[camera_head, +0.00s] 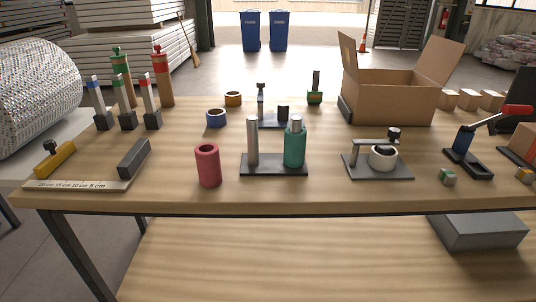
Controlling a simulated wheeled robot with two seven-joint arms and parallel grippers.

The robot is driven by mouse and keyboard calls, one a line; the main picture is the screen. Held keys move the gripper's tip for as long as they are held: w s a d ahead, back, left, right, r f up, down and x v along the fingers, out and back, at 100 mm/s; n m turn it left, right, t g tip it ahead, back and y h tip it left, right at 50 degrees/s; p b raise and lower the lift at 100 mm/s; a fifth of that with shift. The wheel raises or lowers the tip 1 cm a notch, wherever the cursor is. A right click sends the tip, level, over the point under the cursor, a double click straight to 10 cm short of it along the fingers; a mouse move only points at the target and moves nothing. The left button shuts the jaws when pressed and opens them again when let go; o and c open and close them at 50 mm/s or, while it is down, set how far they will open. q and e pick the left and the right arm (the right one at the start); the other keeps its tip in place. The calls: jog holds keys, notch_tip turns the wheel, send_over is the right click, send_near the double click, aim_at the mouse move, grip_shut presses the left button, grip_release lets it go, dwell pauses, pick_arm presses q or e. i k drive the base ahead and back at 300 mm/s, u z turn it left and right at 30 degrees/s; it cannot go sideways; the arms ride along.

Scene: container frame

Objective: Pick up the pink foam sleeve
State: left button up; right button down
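The pink foam sleeve (208,166) is a reddish-pink hollow cylinder. It stands upright on the wooden table (330,193), left of centre and near the front edge, with its open end up. Nothing touches it. Neither of my grippers shows in the head view, so I cannot see whether they are open or shut.
A dark base (274,171) with a grey post and a green sleeve (295,149) stands just right of the pink sleeve. A grey block (134,158) and a ruler board (85,185) lie to its left. An open cardboard box (390,97) stands back right. Table in front is clear.

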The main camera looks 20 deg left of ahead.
aim_at(207, 154)
jog(key=u, duration=1.15)
jog(key=i, duration=0.35)
jog(key=z, duration=0.1)
